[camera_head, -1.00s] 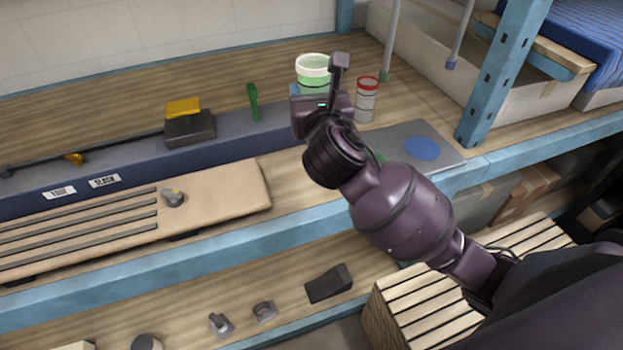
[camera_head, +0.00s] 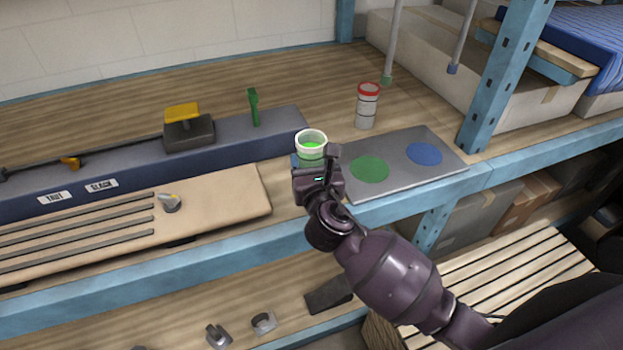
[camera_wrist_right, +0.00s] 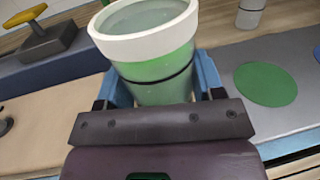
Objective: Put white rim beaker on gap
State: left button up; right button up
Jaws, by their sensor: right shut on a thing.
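The white rim beaker (camera_head: 311,136), with green on its body, is held by my right gripper (camera_head: 316,163). In the right wrist view the beaker (camera_wrist_right: 150,50) stands tilted between the two blue fingers of the gripper (camera_wrist_right: 157,88). In the head view it appears over the strip between the tan board (camera_head: 235,195) and the grey plate (camera_head: 397,166); its height above the shelf is hard to tell. The plate carries a green disc (camera_head: 370,169) and a blue disc (camera_head: 424,154), with a bare gap between them. My left gripper is in neither view.
A red-rimmed beaker (camera_head: 366,108) stands behind the plate. A long dark blue block (camera_head: 235,135), with a yellow-topped tool (camera_head: 184,115) and a green piece (camera_head: 254,105), lies to the left. A blue rack post (camera_head: 505,80) rises at right.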

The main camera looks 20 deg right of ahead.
jog(key=shift+f+b, duration=0.5)
jog(key=shift+f, duration=1.7)
jog(key=shift+f, duration=0.15)
jog(key=o, duration=1)
jog(key=shift+r, duration=0.2)
jog(key=s, duration=0.4)
jog(key=s+a, duration=0.1)
jog(key=s, duration=0.7)
jog(key=shift+a+b, duration=0.3)
